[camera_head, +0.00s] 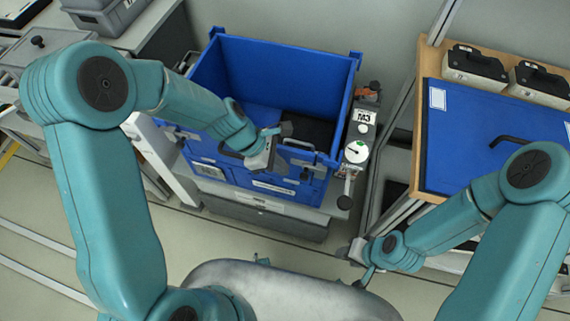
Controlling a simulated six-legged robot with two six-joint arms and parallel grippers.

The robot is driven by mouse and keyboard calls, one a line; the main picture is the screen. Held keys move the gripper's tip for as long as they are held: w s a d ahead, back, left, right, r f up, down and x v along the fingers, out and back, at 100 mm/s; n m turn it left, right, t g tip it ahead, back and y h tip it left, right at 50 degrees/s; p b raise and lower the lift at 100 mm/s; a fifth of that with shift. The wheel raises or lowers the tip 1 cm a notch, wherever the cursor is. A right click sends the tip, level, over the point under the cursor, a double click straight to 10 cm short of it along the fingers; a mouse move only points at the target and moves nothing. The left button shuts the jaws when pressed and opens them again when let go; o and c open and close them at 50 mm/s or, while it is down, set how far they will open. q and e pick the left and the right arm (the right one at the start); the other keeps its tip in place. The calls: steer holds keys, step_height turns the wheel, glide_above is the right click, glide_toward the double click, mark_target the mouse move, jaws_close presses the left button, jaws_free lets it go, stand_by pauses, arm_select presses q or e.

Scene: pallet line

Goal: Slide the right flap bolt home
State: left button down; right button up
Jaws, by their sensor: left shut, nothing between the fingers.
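A blue crate (212,82) with high walls stands in the middle of the view. Its front wall carries a lower flap section with dark fittings along the top edge. A dark fitting at the right of the flap (299,145) looks like the right bolt, but it is too small to tell how far it is slid. My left gripper (279,134) is shut and empty at the front wall, just left of that fitting. I cannot tell whether it touches it. My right gripper (358,259) hangs low, in front of the crate and apart from it.
A narrow post with an M3 label (364,116) and a round dial stands close to the crate's right. A wooden-edged bench with a blue panel (468,140) and dark-topped boxes (474,66) is at the right. Grey bins (104,14) are at the upper left. The floor in front is clear.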

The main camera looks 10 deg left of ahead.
arm_select(q)
steer(key=v, duration=1)
steer(key=shift+d+f, duration=0.1)
steer(key=s+d+f+m+y, duration=0.1)
steer(key=s+f+m, duration=0.6)
steer(key=f, duration=0.4)
steer(key=s+d+f+m+y, duration=0.1)
steer(key=s+d+f+m, duration=0.1)
steer(key=s+f+m, duration=0.5)
step_height(320, 180, down, 4)
steer(key=m, duration=0.3)
steer(key=shift+d, duration=0.2)
